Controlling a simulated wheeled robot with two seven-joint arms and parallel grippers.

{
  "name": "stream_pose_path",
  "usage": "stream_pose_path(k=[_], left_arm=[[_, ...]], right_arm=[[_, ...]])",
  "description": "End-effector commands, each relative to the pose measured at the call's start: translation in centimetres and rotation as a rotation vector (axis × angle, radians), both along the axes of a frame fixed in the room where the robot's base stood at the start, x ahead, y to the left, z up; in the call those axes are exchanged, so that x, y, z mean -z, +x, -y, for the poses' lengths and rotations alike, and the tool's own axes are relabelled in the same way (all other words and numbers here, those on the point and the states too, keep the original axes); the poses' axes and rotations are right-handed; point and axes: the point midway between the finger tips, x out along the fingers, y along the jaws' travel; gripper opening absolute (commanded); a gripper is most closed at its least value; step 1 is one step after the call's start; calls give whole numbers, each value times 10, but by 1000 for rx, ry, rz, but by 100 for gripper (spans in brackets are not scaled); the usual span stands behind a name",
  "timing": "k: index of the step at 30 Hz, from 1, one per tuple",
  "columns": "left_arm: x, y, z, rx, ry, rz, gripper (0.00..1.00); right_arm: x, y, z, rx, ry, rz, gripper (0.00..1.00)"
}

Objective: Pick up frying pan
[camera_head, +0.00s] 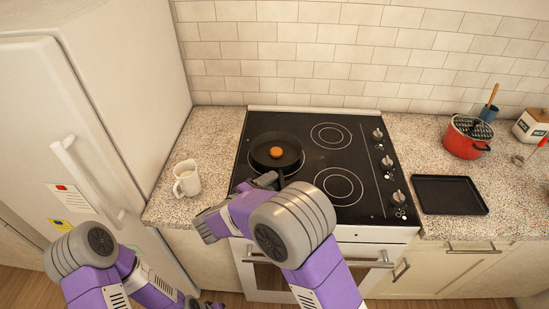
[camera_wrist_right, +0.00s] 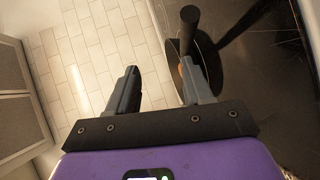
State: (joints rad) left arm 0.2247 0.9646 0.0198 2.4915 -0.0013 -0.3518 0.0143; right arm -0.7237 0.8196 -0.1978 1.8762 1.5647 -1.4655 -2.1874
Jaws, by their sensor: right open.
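A black frying pan (camera_head: 261,158) sits on the left back part of the black stovetop, with a round orange-brown item (camera_head: 276,152) in it. Its handle (camera_head: 282,182) points toward the front, near my right gripper (camera_head: 265,180). In the right wrist view, my right gripper (camera_wrist_right: 160,70) is open, with nothing held between its fingers. There the dark pan handle (camera_wrist_right: 189,28) shows just beyond the tip of the right-hand finger, and that finger partly hides the pan. My left gripper (camera_head: 205,304) is low at the bottom edge, mostly cut off.
A white mug (camera_head: 186,179) stands on the counter left of the stove (camera_head: 342,110). A black tray (camera_head: 449,195) and a red pot (camera_head: 462,144) are on the right counter. Control knobs (camera_head: 387,162) line the stovetop's right side. A white fridge (camera_head: 120,60) stands at the left.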

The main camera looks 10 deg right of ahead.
Motion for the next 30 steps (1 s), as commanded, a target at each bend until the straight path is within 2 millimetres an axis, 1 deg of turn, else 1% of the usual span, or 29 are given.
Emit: stream_pose_path(k=[1, 3, 6, 8, 19, 24, 27, 30], left_arm=[[15, 0, 0, 0, 0, 0, 0], [23, 0, 0, 0, 0, 0, 0], [31, 0, 0, 0, 0, 1, 0], [33, 0, 0, 0, 0, 1, 0], [47, 1, 0, 0, 0, 1, 0], [61, 1, 0, 0, 0, 1, 0], [64, 1, 0, 0, 0, 1, 0], [64, 1, 0, 0, 0, 1, 0]], right_arm=[[15, 0, 0, 0, 0, 0, 51], [23, 0, 0, 0, 0, 0, 51], [31, 0, 1, 0, 0, 0, 51], [33, 1, 2, 1, 0, 1, 51], [44, 20, 28, 1, 1, 1, 51], [56, 33, 48, 3, 2, 2, 51], [58, 40, 58, 2, 2, 1, 51], [57, 43, 60, -1, 1, 0, 51]])
